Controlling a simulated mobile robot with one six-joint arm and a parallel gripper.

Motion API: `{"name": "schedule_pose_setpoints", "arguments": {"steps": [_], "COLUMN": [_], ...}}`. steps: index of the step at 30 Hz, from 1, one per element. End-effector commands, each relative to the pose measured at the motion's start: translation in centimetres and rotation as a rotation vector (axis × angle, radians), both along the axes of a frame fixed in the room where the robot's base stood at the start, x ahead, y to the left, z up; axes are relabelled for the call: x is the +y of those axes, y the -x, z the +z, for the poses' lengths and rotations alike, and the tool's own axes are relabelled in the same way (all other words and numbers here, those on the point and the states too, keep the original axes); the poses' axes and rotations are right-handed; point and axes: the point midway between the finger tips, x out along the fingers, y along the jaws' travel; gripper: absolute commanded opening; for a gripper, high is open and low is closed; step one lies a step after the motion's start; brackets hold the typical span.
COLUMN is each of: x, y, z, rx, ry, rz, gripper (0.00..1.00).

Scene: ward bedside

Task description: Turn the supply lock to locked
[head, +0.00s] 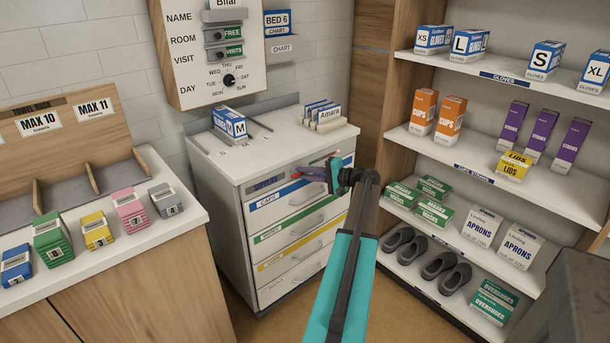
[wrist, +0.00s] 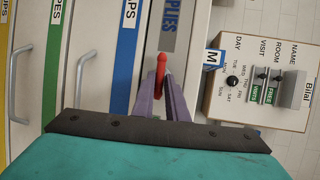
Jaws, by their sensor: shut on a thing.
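The supply lock shows as a red handle (wrist: 162,64) in the wrist view, beside the dark SUPPLIES label (wrist: 171,22) on the front of the white cabinet. My gripper (wrist: 161,84) is shut on the red handle, with its two purple fingers on either side of it. In the head view my gripper (head: 312,172) is at the upper right of the cabinet front, right of the SUPPLIES label (head: 266,186). I cannot read any lock markings.
Labelled drawers with grey handles (head: 305,224) lie below the lock. The cabinet top (head: 275,152) holds a glove box (head: 229,122) and a card rack (head: 323,119). A stocked shelf (head: 480,155) stands to the right, and a counter with coloured packs (head: 95,230) to the left.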

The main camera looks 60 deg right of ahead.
Motion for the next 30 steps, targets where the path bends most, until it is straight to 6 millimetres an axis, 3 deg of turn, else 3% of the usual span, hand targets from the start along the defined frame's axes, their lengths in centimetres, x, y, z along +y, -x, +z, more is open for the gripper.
{"name": "schedule_pose_setpoints", "arguments": {"steps": [15,16,18,30], "x": [0.29,0.29,0.28,0.05], "y": [-0.47,-0.47,-0.47,-0.07], "z": [0.21,0.22,0.23,0.07], "rx": [-0.013,-0.013,-0.014,-0.010], "ry": [-0.027,-0.026,-0.026,-0.023], "rz": [0.007,0.008,0.008,0.001], "gripper": [0.00,0.18,0.30,0.31]}}
